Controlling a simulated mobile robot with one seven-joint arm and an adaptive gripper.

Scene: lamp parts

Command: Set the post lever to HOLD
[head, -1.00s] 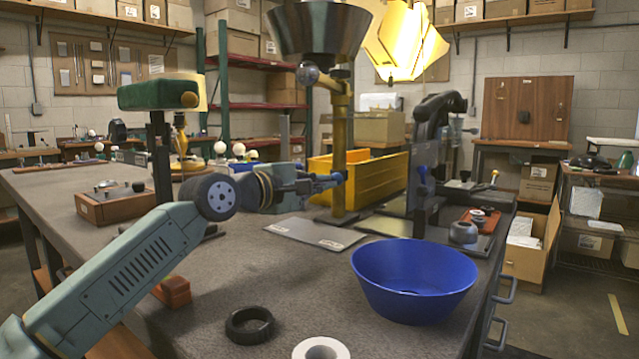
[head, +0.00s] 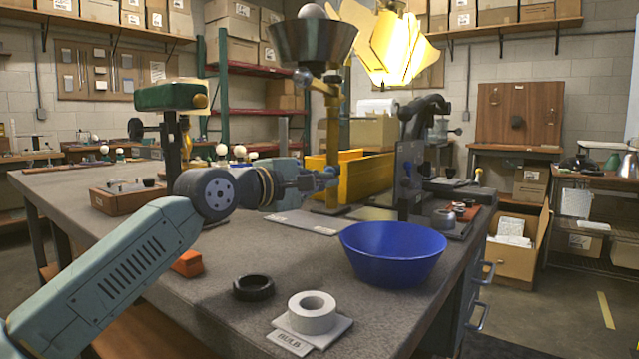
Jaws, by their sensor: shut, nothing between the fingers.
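The yellow post (head: 332,134) stands on the workbench and carries a metal cone-shaped bowl (head: 313,43) with a pale bulb showing at its top. A round grey knob (head: 302,77) sits beside the post just under the bowl. My gripper (head: 335,181) points right at the lower part of the post, its fingertips very close to it or touching it. It is shut and empty. A small blue piece shows at the fingertips; I cannot tell whether it is the lever's handle. I can read no HOLD mark, so the lever's setting is unclear.
A blue bowl (head: 393,256) is at the front right. A black ring (head: 254,287) and a white ring (head: 312,312) on a BULB plate lie in front. A yellow bin (head: 372,180) and a dark upright fixture (head: 410,180) stand behind and right of the post.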

